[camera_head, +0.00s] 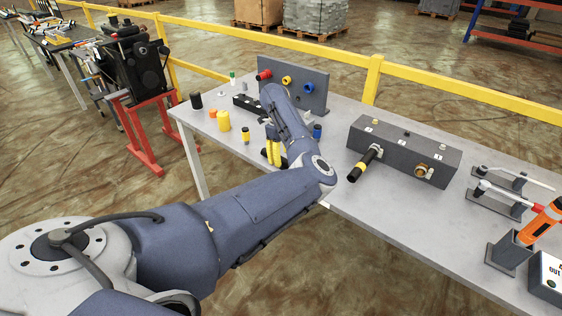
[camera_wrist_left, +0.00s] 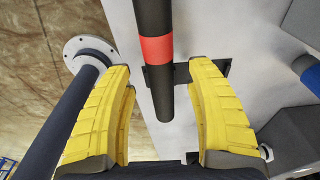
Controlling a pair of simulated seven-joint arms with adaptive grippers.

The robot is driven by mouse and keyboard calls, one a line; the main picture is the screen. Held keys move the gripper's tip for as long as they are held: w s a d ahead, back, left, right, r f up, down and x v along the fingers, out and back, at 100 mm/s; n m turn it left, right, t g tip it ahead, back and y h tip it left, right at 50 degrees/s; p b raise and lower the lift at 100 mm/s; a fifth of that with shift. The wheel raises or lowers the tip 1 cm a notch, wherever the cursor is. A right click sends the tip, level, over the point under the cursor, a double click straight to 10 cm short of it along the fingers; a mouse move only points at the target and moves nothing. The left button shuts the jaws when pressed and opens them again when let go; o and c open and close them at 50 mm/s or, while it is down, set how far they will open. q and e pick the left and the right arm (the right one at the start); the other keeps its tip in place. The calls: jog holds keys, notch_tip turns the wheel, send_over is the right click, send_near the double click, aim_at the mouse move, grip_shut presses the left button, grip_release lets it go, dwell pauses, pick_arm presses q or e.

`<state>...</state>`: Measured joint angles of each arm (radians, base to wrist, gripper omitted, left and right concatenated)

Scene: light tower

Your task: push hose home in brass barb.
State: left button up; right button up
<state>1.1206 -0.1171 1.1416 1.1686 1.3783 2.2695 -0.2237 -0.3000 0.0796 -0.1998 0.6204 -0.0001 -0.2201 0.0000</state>
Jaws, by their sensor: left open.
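The grey block (camera_head: 405,150) stands on the table in the head view, with a brass fitting (camera_head: 423,171) on its front face. A black hose-like piece with a yellow band (camera_head: 361,166) sticks out of the same face, to the left of the brass fitting. My left gripper (camera_head: 272,150), with yellow fingers, is well left of the block, partly hidden by my arm. In the left wrist view my left gripper (camera_wrist_left: 164,125) is open. A black rod or hose with a red band (camera_wrist_left: 155,50) ends between its fingers, with gaps on both sides. My right gripper is not in view.
A dark panel (camera_head: 312,92) with coloured rings stands behind my arm. Yellow (camera_head: 223,121), black (camera_head: 196,101) and blue-capped (camera_head: 317,131) cylinders stand nearby. A holder with an orange tool (camera_head: 540,224) is at the right. The table front by the block is clear.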

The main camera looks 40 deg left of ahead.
pick_arm(q)
jog(key=shift+d+f, duration=0.15)
jog(key=shift+f, duration=0.8)
jog(key=shift+o, duration=0.2)
grip_shut()
